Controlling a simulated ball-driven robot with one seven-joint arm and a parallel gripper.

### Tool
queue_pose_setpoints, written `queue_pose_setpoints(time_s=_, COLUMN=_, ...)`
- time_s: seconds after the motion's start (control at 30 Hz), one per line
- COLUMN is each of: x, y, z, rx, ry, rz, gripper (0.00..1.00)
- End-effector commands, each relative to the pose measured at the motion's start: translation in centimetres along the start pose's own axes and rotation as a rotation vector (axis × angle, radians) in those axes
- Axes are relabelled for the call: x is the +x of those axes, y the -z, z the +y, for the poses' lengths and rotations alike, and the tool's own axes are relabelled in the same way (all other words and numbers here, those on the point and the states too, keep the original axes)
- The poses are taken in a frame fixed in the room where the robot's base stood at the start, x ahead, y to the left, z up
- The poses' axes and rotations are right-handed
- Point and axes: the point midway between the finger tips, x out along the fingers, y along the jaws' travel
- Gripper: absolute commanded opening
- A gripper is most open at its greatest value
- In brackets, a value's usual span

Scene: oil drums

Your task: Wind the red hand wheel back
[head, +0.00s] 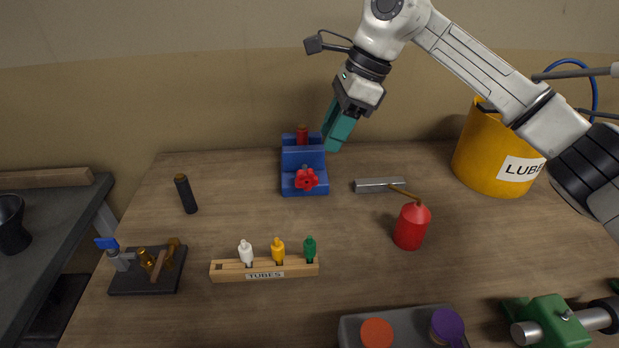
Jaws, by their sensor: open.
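The red hand wheel (306,179) is on the front face of a blue stand (303,157) near the back of the wooden table. A red cylinder with a dark top (302,134) stands upright in the upper part of the blue stand. My gripper (337,132) has teal fingers and hangs just right of the stand's top, above and behind the wheel. It is open, and I see nothing held in it. The fingers overlap in this view, so the gap between them is hard to make out.
A yellow LUBES bucket (490,160) stands at the back right. A wooden TUBES rack (265,270) is in front.

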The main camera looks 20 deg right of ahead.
Motion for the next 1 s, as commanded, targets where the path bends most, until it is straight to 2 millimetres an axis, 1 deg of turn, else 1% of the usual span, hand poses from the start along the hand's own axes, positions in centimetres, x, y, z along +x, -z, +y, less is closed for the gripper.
queue_pose_setpoints(time_s=0.17, x=1.4, y=0.0, z=0.0, rx=0.000, ry=-0.002, rz=-0.001, gripper=0.43)
queue_pose_setpoints(time_s=0.5, x=7.4, y=0.0, z=0.1, rx=-0.001, ry=-0.004, rz=-0.001, gripper=0.43)
queue_pose_setpoints(time_s=0.6, x=8.9, y=0.0, z=0.1, rx=0.000, ry=-0.002, rz=-0.001, gripper=0.43)
queue_pose_setpoints(time_s=0.8, x=10.6, y=0.0, z=0.1, rx=-0.001, ry=-0.001, rz=0.000, gripper=0.43)
queue_pose_setpoints(time_s=1.0, x=10.9, y=0.0, z=0.1, rx=-0.001, ry=0.000, rz=0.000, gripper=0.43)
